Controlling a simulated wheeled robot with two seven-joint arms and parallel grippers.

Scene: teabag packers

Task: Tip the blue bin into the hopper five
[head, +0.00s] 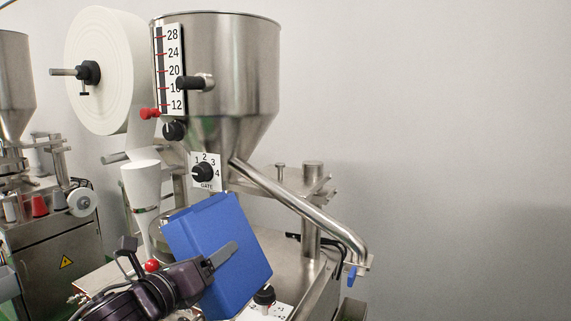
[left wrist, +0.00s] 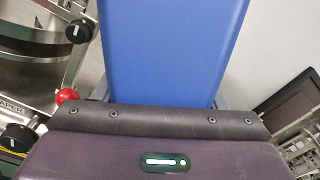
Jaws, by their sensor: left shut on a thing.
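The blue bin (head: 205,243) is tilted in front of the machine in the head view, below the hopper. My left gripper (head: 222,254) is shut on it, with one dark finger lying across its near face. The bin also fills the top middle of the left wrist view (left wrist: 172,50); its inside is hidden in both views. The steel hopper (head: 240,70) stands above and behind the bin, its rim near the top of the head view. A label in front of the hopper carries a red-marked scale. I see no number five on it. My right gripper is not in view.
A white paper roll (head: 103,68) hangs left of the hopper. A gate dial (head: 203,172) sits under the hopper, and a steel chute pipe (head: 300,203) slopes down to the right. A second machine (head: 50,235) stands at the left. The grey wall side at right is clear.

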